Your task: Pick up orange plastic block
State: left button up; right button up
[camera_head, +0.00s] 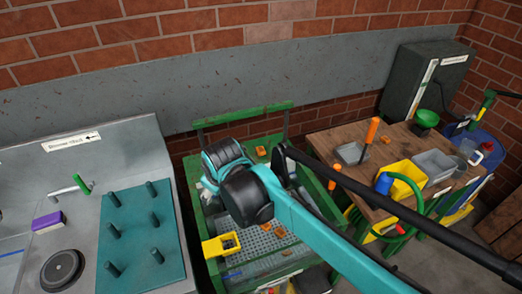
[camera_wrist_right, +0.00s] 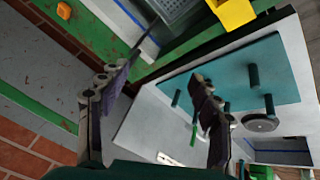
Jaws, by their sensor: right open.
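Several small orange blocks lie in and around the green-framed belt bin (camera_head: 188,172). One orange block (camera_head: 261,151) is at its far end, and another orange block (camera_head: 265,227) is on the grey perforated floor. An orange block (camera_wrist_right: 64,11) also shows at the top left of the right wrist view, on a green surface; I cannot tell which one it is. My right gripper (camera_wrist_right: 160,90) is open, with nothing between its fingers. In the head view my right arm reaches over the bin and hides part of its floor. My left gripper is not in view.
A yellow piece (camera_head: 221,245) lies at the bin's near left. A teal pegboard (camera_head: 140,235) is on the metal counter at left. A wooden table (camera_head: 340,138) at right holds grey trays, a yellow bin (camera_head: 408,172) and an orange-handled tool (camera_head: 372,130). A wall stands behind.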

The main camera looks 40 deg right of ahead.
jog(key=w+d+r+n+g+h+p, duration=0.1)
jog(key=w+d+r+n+g+p, duration=0.15)
jog(key=w+d, duration=0.6)
jog(key=n+g+h+p, duration=0.2)
jog(key=n+g+p, duration=0.2)
jog(key=n, duration=0.5)
send_over(261, 149)
jog(key=a, duration=0.2)
jog(key=shift+m, duration=0.25)
jog(key=f, duration=1.2)
jog(key=w+f, duration=0.1)
jog(key=f, duration=0.5)
jog(key=shift+a, duration=0.2)
jog(key=x, duration=0.4)
jog(key=shift+s+f+b, duration=0.1)
jog(key=shift+s+b, duration=0.1)
jog(key=shift+b, duration=0.15)
jog(key=shift+d+f, duration=0.25)
jog(key=shift+f, duration=0.2)
jog(key=shift+a+r, duration=0.1)
jog(key=shift+c, duration=1.3)
jog(key=c, duration=1)
